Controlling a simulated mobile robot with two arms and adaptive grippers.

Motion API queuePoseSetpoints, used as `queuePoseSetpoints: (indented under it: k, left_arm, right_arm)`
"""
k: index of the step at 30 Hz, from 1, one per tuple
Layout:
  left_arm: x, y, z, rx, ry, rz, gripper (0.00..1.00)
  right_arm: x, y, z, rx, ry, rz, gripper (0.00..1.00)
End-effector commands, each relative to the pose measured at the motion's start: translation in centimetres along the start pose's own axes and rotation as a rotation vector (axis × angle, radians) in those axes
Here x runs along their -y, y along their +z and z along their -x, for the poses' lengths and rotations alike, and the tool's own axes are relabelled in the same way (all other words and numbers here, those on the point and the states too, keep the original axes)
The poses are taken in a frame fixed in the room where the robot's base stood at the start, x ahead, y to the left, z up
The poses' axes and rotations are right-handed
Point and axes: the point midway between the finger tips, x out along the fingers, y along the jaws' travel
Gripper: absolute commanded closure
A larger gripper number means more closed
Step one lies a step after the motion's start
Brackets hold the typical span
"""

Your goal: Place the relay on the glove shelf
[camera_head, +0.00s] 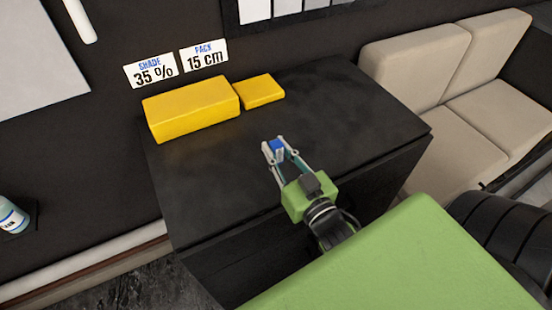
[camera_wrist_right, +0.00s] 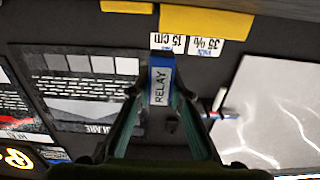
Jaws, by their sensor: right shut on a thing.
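The relay is a small blue block; in the head view the relay (camera_head: 277,146) sits between the fingertips of my right gripper (camera_head: 277,151). In the right wrist view the relay (camera_wrist_right: 161,82) shows a white label reading RELAY, with a finger of the right gripper (camera_wrist_right: 160,92) on each side. The right gripper is shut on it, over the dark top of a cabinet (camera_head: 340,105). I cannot tell whether the relay touches that top. No surface in view is marked as the glove shelf. My left gripper is not in view.
A large yellow block (camera_head: 192,107) and a smaller yellow block (camera_head: 263,90) stand at the back left of the cabinet top. Signs reading SHADE 35 % (camera_head: 150,71) and PACK 15 cm (camera_head: 204,56) are behind them. A beige sofa (camera_head: 425,60) stands right. The cabinet top's right side is clear.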

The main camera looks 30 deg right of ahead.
Motion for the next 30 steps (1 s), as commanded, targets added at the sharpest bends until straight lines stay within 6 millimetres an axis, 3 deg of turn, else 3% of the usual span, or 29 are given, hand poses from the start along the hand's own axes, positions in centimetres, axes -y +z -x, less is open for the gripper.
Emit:
queuePoseSetpoints:
  k: [8,13,26,27,28,30]
  left_arm:
    - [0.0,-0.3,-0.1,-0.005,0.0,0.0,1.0]
    - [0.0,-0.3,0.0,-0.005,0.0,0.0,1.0]
    - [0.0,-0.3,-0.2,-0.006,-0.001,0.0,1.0]
    - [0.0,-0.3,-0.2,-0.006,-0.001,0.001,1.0]
    - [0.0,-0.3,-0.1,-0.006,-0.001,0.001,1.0]
    - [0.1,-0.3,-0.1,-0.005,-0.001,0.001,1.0]
  right_arm:
    - [-0.7,2.2,-1.7,-0.001,0.0,0.001,1.0]
    - [-0.7,4.7,-1.6,0.002,0.001,-0.001,1.0]
    - [-0.6,5.5,-1.6,-0.001,-0.001,0.0,1.0]
    - [-0.6,5.4,-1.6,-0.001,-0.001,0.0,0.74]
    - [-0.6,5.4,-1.6,-0.001,-0.001,0.0,0.66]
    - [-0.6,5.4,-1.6,-0.001,-0.001,0.0,0.65]
